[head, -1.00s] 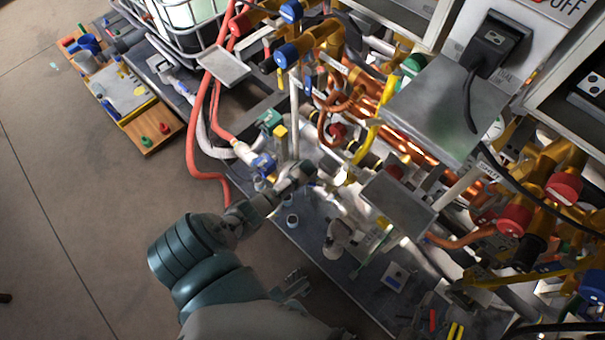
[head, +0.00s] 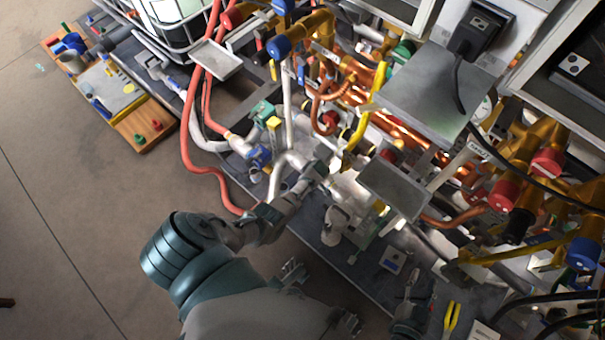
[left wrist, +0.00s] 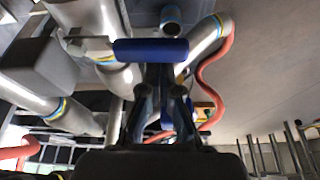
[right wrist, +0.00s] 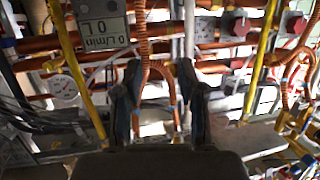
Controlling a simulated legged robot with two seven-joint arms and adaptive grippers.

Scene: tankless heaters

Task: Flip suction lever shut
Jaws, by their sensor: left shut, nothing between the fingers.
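A blue lever handle (left wrist: 150,50) on a pale pipe lies crosswise at the fingertips of my left gripper (left wrist: 165,72) in the left wrist view. The gripper is shut with nothing between its fingers; I cannot tell whether it touches the handle. In the head view, my left gripper (head: 318,172) is among the pale pipes, its fingertips small and hard to make out. A blue valve part (head: 260,156) is to its upper left. My right gripper (head: 418,292) is low at the right in the head view. The right wrist view shows it open and empty (right wrist: 160,80).
Red hoses (head: 188,130) run down beside the caged tank (head: 180,30). Copper pipes and grey boxes (head: 395,188) crowd the right. A wooden board (head: 145,125) lies on the floor at left. The floor (head: 60,230) there is clear.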

